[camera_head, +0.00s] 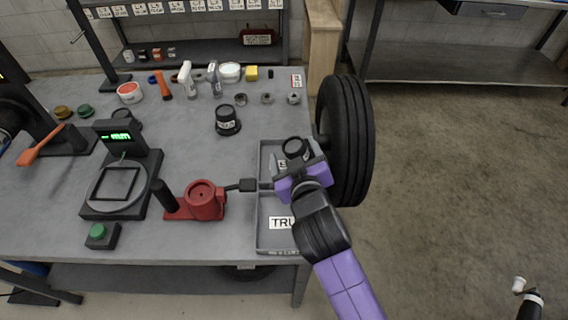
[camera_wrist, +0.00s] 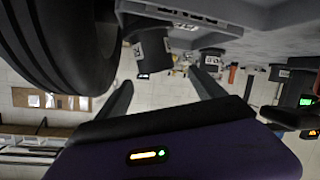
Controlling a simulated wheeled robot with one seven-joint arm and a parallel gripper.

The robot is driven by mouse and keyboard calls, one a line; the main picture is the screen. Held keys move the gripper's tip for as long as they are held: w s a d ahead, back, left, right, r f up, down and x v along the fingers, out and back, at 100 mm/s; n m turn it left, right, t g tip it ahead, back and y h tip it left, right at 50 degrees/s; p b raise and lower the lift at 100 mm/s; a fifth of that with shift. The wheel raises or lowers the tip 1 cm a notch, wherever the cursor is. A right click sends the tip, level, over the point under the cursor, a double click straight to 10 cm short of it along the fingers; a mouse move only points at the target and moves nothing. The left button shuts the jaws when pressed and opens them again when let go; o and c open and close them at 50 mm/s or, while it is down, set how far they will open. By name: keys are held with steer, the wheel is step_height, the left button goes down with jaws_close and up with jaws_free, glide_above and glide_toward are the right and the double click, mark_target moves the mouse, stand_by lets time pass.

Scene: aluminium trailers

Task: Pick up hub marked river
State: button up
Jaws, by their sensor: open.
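A black hub (camera_head: 296,147) with a white label stands in the far part of the grey tray (camera_head: 262,215), and my gripper partly hides it. A second black hub (camera_head: 227,122) with a white label stands on the bench to the left. Both labels are too small to read, so I cannot tell which is marked river. My gripper (camera_head: 298,160) is over the tray, close to the first hub. In the wrist view, my gripper (camera_wrist: 160,80) has its fingers apart, with a labelled black hub (camera_wrist: 152,50) beyond them. Contact with the hub cannot be seen.
A black tire (camera_head: 347,140) stands at the bench's right edge, close beside my gripper. A red fixture (camera_head: 203,200) with a black rod points at the tray's left side. A gauge with a green display (camera_head: 120,135) stands further left. Small parts line the back.

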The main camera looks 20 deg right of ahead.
mark_target(293, 143)
steer(key=shift+s+d+f+g, duration=0.2)
steer(key=shift+d+f+g, duration=0.1)
steer(key=shift+f, duration=0.35)
steer(key=shift+p+x, duration=0.45)
steer(key=shift+x, duration=3.3)
steer(key=shift+d, duration=0.2)
jaws_close()
steer(key=shift+r, duration=0.1)
